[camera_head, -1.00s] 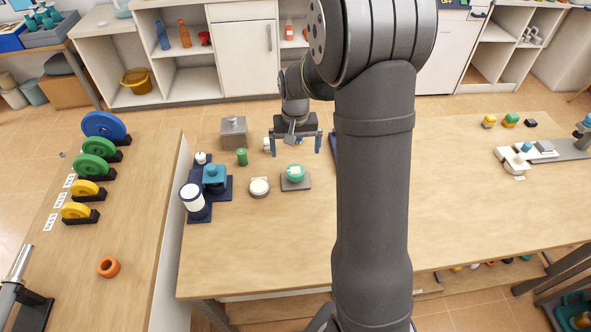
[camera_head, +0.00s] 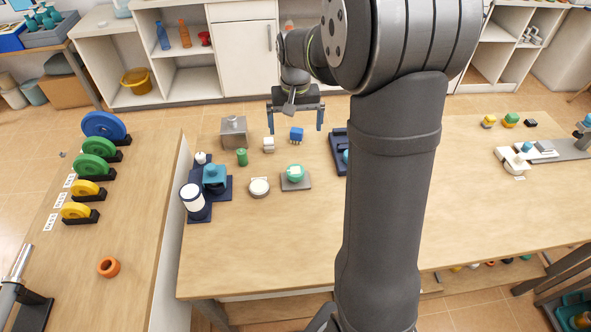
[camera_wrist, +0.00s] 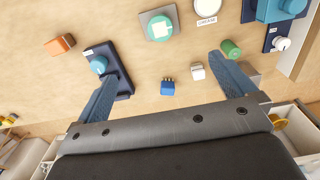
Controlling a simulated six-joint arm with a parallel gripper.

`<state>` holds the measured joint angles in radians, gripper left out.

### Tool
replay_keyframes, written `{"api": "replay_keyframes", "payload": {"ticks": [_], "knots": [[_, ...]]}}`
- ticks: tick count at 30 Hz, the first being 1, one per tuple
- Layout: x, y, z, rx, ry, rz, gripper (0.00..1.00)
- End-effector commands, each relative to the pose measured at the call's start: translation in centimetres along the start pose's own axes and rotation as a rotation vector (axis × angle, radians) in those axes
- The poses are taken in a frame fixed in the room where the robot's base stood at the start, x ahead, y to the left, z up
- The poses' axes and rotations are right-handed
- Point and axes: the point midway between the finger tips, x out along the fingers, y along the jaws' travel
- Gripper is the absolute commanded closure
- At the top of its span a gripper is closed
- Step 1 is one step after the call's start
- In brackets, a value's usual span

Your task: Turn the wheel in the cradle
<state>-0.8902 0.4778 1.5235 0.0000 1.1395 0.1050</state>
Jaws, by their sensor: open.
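A dark blue base (camera_head: 339,142) with a round teal part (camera_wrist: 99,64) on it stands on the long table, mostly hidden behind my arm in the head view. In the wrist view the base (camera_wrist: 121,81) is beside one finger. A teal round piece (camera_head: 295,172) sits on a grey square plate (camera_head: 302,186). On the left table, several discs stand upright in black cradles, such as a blue disc (camera_head: 103,126). I cannot tell which is the wheel meant. My gripper (camera_head: 296,129) is open and empty above the far table edge, with a blue block (camera_wrist: 167,88) between its fingers in the wrist view.
Near the gripper are a white block (camera_head: 268,145), a green cylinder (camera_head: 242,157) and a grey box (camera_head: 233,131). A round white container (camera_head: 259,188) and a dark blue stand with a teal part (camera_head: 214,175) lie nearer. The front of the long table is clear.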

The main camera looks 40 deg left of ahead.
Motion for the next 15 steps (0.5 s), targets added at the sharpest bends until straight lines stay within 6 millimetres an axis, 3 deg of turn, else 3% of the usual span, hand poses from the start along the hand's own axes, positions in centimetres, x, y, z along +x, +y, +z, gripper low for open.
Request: {"api": "replay_keyframes", "payload": {"ticks": [4, 12, 13, 15], "knots": [[-1.27, 0.0, -0.02, 0.0, 0.0, 0.0, 0.0], [-1.48, 0.0, 0.02, 0.0, -0.001, 0.0, 0.0], [-1.47, 0.0, 0.02, 0.0, -0.001, 0.0, 0.02], [-1.46, 0.0, 0.01, 0.0, -0.001, 0.0, 0.16]]}}
